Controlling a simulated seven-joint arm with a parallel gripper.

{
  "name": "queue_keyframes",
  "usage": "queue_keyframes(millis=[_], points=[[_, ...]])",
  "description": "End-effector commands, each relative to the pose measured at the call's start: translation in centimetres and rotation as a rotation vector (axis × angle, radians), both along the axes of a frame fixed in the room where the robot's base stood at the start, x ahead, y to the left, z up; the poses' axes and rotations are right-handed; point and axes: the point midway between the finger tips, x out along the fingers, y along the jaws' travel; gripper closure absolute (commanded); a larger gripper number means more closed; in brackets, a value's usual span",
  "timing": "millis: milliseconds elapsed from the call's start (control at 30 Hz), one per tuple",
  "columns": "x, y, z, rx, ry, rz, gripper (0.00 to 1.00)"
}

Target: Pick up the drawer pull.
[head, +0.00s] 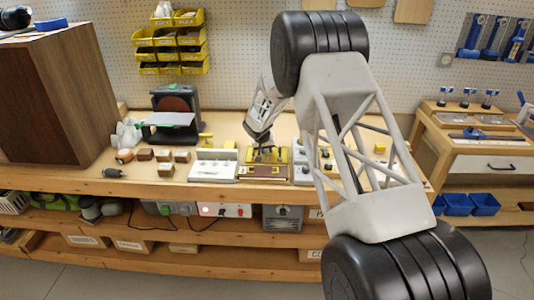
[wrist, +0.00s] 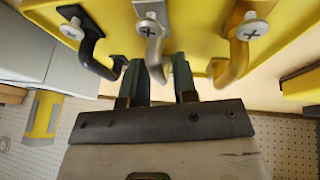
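Three drawer pulls are screwed by one end to a yellow fixture in the wrist view: a black one (wrist: 90,45) at left, a silver one (wrist: 152,38) in the middle and a brass one (wrist: 238,58) at right. My gripper (wrist: 166,68) is open, its two dark fingers apart just below the silver pull. In the head view my gripper (head: 262,143) is over the yellow fixture (head: 279,155) on the bench, and the pulls are too small to tell apart.
A white panel (head: 212,164) stands left of the fixture, and another unit (head: 303,170) is close at right. Small wooden blocks (head: 165,169), a disc sander (head: 176,110) and a brown cabinet (head: 60,95) are farther left. The bench's front strip (head: 150,188) is mostly clear.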

Motion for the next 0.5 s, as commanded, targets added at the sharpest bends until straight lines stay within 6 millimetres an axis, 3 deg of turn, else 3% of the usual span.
queue_keyframes(millis=[500], points=[[0.0, 0.03, 0.04, 0.0, -0.001, 0.0, 0.74]])
